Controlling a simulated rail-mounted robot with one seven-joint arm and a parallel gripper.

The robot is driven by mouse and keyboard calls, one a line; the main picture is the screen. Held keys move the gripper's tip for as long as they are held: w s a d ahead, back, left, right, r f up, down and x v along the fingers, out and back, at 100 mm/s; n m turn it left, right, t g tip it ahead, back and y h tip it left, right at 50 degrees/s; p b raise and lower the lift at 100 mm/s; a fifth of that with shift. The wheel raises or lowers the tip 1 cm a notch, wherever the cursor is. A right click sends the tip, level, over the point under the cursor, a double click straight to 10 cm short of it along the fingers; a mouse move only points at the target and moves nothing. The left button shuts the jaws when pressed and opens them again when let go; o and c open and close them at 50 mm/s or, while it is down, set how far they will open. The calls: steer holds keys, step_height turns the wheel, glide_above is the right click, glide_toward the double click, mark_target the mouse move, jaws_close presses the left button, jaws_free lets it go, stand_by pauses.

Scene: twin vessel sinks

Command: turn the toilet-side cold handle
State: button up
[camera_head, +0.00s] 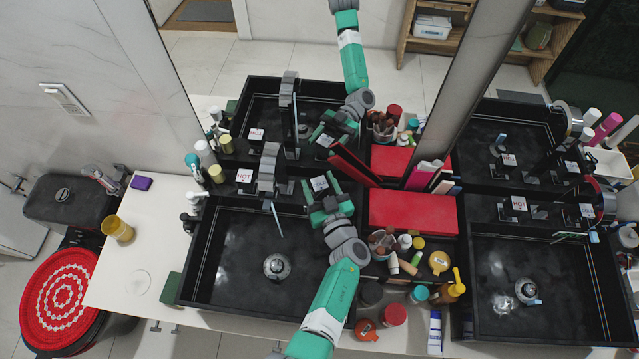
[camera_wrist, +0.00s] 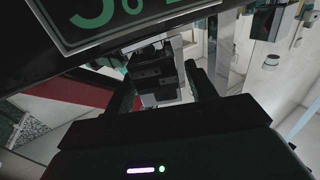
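The toilet-side sink (camera_head: 225,235) is the black basin on the left in the head view, with water running from its grey spout (camera_head: 268,172). Its HOT label (camera_head: 244,175) stands left of the spout and its COLD label (camera_head: 319,184) to the right. My gripper (camera_head: 320,188) is at the COLD label, its fingers apart on either side. In the wrist view my gripper (camera_wrist: 163,88) is open, with a dark stepped part (camera_wrist: 155,72), seemingly the cold handle, showing between the fingers. Contact cannot be told. The large label (camera_wrist: 125,15) is close above. The handle is mostly hidden in the head view.
A red box (camera_head: 412,212) and a crowded organizer (camera_head: 400,255) of bottles and brushes stand right of my arm. The second sink (camera_head: 535,280) is farther right. A mirror behind reflects sinks and arm. White counter at left holds a yellow cup (camera_head: 117,229).

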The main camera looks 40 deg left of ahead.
steer(key=p+v, duration=0.2)
steer(key=v, duration=0.5)
steer(key=shift+s+d+p, duration=0.25)
steer(key=shift+d+p, duration=0.05)
stand_by(0.3)
